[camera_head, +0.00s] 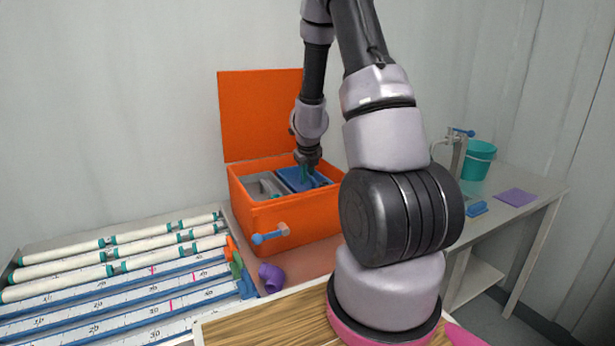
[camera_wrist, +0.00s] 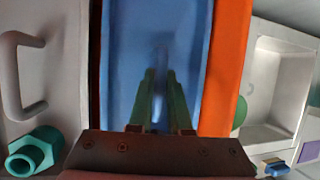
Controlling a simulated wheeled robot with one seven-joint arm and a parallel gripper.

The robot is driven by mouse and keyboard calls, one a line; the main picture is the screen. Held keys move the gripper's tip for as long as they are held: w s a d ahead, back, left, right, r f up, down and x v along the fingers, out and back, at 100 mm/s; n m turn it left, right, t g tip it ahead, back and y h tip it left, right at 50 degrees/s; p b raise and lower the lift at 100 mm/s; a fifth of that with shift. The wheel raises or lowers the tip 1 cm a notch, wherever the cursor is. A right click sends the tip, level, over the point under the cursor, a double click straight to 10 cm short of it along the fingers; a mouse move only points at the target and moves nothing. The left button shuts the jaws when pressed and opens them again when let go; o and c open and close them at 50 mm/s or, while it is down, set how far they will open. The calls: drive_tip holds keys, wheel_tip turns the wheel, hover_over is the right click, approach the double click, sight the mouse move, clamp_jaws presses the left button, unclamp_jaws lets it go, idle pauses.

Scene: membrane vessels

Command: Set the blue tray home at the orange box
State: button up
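The orange box (camera_head: 295,217) stands open on the bench, its lid upright at the back. The blue tray (camera_head: 292,178) is in the right part of the box, beside a grey insert (camera_head: 263,187). I cannot tell whether its underside rests on the box floor. My gripper (camera_head: 306,176) points down over the blue tray. In the wrist view, the green fingers (camera_wrist: 160,80) are close together around a narrow blue bar, which looks like the handle of the blue tray (camera_wrist: 190,40). The fingers partly hide it. The orange box wall (camera_wrist: 228,65) runs close along the tray's right side.
The grey insert's U-shaped handle (camera_wrist: 40,75) stands left of the tray. A blue-handled valve (camera_head: 270,234) projects from the box front. White tubes (camera_head: 110,260) lie on a rack at left; a purple elbow (camera_head: 271,277) lies near. A teal bucket (camera_head: 477,160) stands right.

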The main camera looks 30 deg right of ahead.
drive_tip(key=o, duration=0.5)
drive_tip(key=shift+f, duration=0.1)
drive_tip(key=shift+s+a, duration=0.1)
drive_tip(key=shift+v, duration=5.35)
